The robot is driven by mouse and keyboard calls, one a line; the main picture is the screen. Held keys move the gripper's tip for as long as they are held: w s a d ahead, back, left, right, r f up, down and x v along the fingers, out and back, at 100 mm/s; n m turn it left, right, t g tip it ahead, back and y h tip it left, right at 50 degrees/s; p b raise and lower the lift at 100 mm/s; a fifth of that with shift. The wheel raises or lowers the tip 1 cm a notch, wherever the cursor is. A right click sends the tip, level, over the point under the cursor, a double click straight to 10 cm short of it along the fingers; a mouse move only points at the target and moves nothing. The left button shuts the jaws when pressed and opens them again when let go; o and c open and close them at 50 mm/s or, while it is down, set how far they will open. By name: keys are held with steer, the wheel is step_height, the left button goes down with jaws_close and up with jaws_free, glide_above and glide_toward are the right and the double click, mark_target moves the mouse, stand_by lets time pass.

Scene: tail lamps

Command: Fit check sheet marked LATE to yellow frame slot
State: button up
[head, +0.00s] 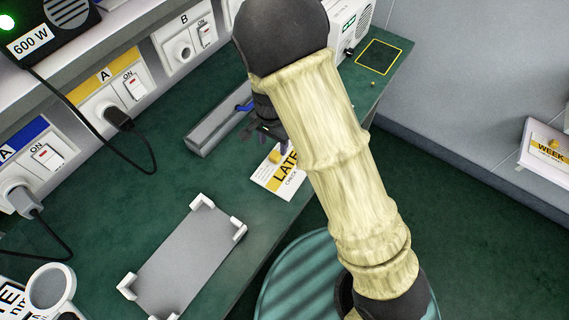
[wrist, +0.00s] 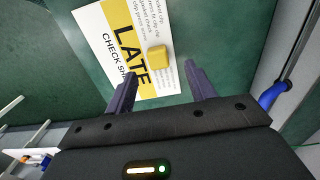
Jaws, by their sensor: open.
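The check sheet marked LATE (head: 287,184) lies flat on the green bench top near its front edge, partly hidden by my arm in the head view. It is white with a yellow band, and a small yellow block (wrist: 158,57) stands on it. The sheet also fills the upper middle of the wrist view (wrist: 112,42). My gripper (wrist: 159,72) is open, its two dark fingers apart over the sheet, with the yellow block ahead between the fingertips and nothing held. A yellow outlined rectangle (head: 380,56) marks the bench at the far right end.
A grey plate with white corner brackets (head: 185,262) lies on the bench at front left. A grey channel with a blue handle (head: 218,128) lies behind the sheet. Switched sockets and cables line the back. A WEEK sheet (head: 549,151) rests on a separate ledge at right.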

mark_target(275, 154)
steer(key=f, duration=0.5)
steer(key=shift+d+f, duration=0.1)
steer(key=shift+d, duration=0.15)
steer(key=shift+c, duration=0.4)
steer(key=c, duration=1)
